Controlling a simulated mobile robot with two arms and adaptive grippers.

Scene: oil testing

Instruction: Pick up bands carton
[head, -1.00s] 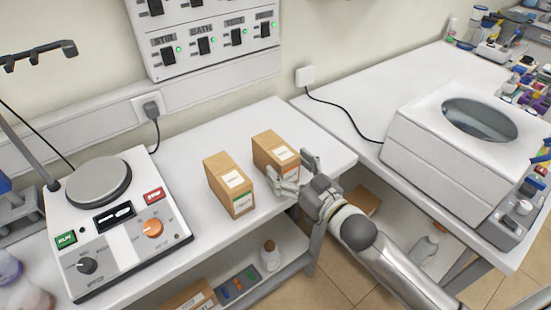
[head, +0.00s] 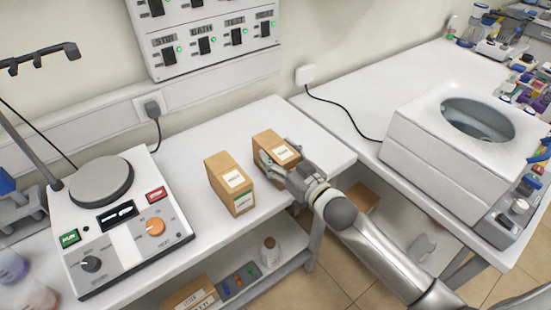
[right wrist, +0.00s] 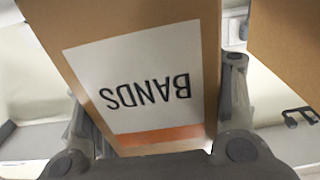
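The bands carton (head: 266,142) is a brown box with a white label and an orange stripe, upright on the white bench. Its label reads BANDS, upside down, in the right wrist view (right wrist: 150,80). My right gripper (head: 279,167) is at the carton's near face. In the wrist view its fingers (right wrist: 160,110) stand on either side of the carton, with the right one close against its side; I cannot tell whether they press on it. My left gripper is not in view.
A second brown carton (head: 231,185) with a green-striped label stands just left. A hotplate (head: 122,225) is further left. A white bath unit (head: 455,150) stands on the right bench. Free bench top (head: 310,140) lies right of the bands carton.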

